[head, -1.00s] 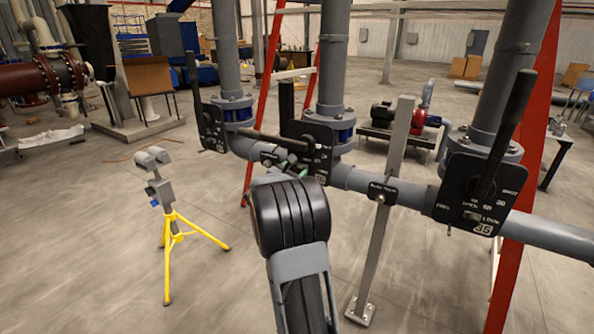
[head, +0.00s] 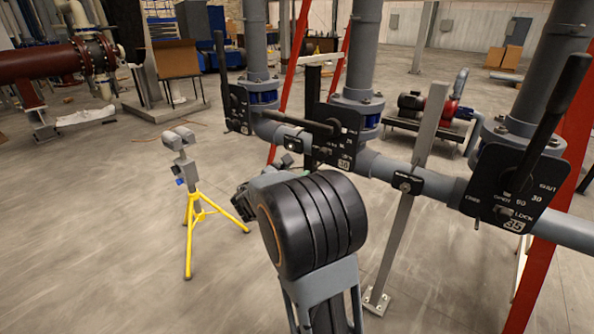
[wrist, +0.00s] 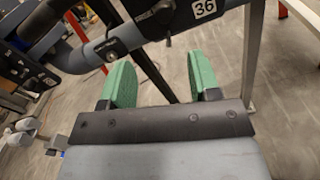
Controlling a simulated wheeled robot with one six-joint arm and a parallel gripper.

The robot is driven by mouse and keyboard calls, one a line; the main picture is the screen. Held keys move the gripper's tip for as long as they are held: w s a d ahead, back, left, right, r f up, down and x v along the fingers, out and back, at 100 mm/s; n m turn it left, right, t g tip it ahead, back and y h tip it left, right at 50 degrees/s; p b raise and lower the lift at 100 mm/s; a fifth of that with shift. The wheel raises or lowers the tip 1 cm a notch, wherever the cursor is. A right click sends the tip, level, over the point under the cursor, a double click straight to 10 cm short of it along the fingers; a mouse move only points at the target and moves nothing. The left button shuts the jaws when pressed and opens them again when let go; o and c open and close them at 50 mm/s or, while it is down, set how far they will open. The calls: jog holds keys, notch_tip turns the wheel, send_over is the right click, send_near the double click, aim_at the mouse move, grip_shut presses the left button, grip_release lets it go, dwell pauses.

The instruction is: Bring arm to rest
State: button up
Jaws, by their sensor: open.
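My gripper shows in the wrist view (wrist: 155,82) with its two green fingers spread apart and nothing between them. A grey pipe and a black valve plate marked 36 (wrist: 205,8) lie beyond the fingertips. In the head view my arm's dark rounded joint covers most of the gripper, so its fingers are largely hidden there. The arm stands in front of the middle valve plate (head: 345,140), whose black lever (head: 300,123) points out to the left. I cannot tell from the head view how far the gripper is from the pipe.
The right valve plate (head: 500,190) has an upright lever (head: 553,115). The left valve plate (head: 237,108) also has an upright lever. A grey post (head: 408,200) stands right of my arm. A yellow tripod (head: 190,215) stands on the left, with open floor around it.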

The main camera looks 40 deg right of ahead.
dwell(0.4)
jog(key=s+a+f+m+g+y+p, duration=0.2)
jog(key=s+a+f+m+g+y, duration=0.3)
jog(key=s+a+f+m+y, duration=0.45)
jog(key=s+a+r+m+t+y+p, duration=0.2)
jog(key=s+a+r+m+y, duration=0.1)
jog(key=a, duration=0.5)
jog(key=s+a+r+m+t+y+p, duration=0.2)
jog(key=s+a+r+m+y+p, duration=0.1)
jog(key=a, duration=0.5)
jog(key=shift+s+r+m+y+p, duration=0.3)
jog(key=shift+s+r+m+y, duration=0.35)
jog(key=shift+r+m+y, duration=0.6)
